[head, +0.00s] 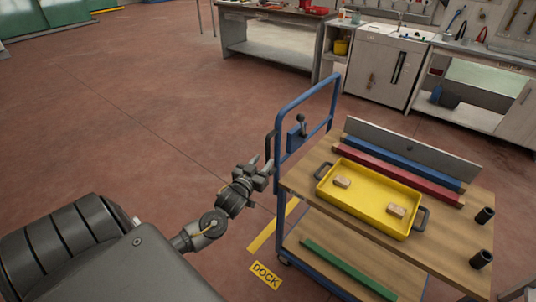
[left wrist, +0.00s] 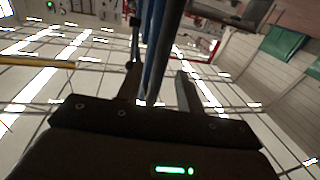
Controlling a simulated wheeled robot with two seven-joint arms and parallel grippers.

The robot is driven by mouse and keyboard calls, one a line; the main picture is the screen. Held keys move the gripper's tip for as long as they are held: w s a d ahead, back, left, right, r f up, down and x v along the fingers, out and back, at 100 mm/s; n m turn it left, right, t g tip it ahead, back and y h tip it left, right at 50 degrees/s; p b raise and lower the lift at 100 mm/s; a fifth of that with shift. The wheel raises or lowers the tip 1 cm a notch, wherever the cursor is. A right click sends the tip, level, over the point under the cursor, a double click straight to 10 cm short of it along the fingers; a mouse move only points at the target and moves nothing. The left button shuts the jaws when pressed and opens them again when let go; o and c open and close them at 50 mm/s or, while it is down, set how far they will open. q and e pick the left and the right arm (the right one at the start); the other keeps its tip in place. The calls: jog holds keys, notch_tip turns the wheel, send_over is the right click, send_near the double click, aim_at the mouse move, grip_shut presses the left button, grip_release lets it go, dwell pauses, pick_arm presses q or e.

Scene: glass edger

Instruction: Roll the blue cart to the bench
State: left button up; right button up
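The blue cart stands right of centre in the head view, with a blue tube handle frame (head: 306,112) and wooden shelves (head: 335,258). Blue tubing shows behind. A bench (head: 268,48) stands at the back of the room. My right gripper is not in view.
The cart's top carries a yellow tray (head: 366,205) with two small blocks, coloured bars, a grey plate (head: 405,150) and dark cups. A green bar (head: 345,268) lies on the lower shelf. A yellow DOCK mark (head: 265,274) is beside the cart. Floor toward the back is clear.

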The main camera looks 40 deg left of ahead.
aim_at(267, 156)
pick_arm(q)
jog(key=shift+x, duration=2.35)
grip_shut()
